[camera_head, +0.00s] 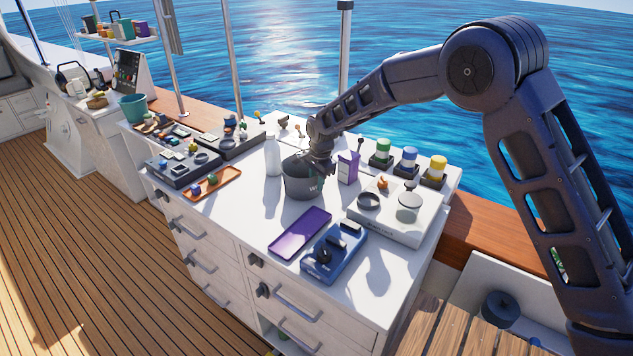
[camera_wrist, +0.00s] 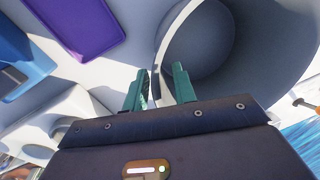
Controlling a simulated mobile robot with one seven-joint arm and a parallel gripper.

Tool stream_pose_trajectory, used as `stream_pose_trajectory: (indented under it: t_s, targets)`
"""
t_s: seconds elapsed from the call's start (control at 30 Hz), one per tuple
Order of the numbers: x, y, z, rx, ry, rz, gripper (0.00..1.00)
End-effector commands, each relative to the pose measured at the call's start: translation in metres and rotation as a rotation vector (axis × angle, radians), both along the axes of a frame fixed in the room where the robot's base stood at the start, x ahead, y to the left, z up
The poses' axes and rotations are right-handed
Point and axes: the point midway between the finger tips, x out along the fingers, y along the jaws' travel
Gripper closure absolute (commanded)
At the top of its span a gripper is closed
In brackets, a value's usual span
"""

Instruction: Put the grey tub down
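The grey tub (camera_head: 301,181) stands upright on the white counter, near its middle; whether its base fully rests there is hard to tell. My gripper (camera_head: 318,168) is at its rim, on the right far side in the head view. In the wrist view the tub (camera_wrist: 205,45) is seen from above and looks empty. My gripper's two green fingers (camera_wrist: 162,86) straddle its wall, one inside and one outside. They stand apart, with what looks like a gap around the wall.
Close to the tub are a white bottle (camera_head: 273,157), a purple box (camera_head: 348,167) and a purple tray (camera_head: 300,233). A blue device (camera_head: 334,253) and a white two-ring unit (camera_head: 400,212) stand nearer. An orange tray (camera_head: 215,184) lies left. Bare counter shows left of the purple tray.

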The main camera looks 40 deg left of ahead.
Motion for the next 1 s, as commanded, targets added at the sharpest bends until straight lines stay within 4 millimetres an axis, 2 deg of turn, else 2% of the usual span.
stream_pose_trajectory:
  t_s: [0.17,0.5,0.7,1.0]
  targets:
    - [0.000,-0.001,0.016,0.002,0.000,0.000,0.73]
    - [-0.002,-0.010,0.080,0.003,-0.002,0.000,0.73]
    - [-0.003,-0.013,0.108,0.003,-0.001,0.000,0.73]
    - [-0.003,-0.016,0.121,0.000,0.000,0.000,0.73]
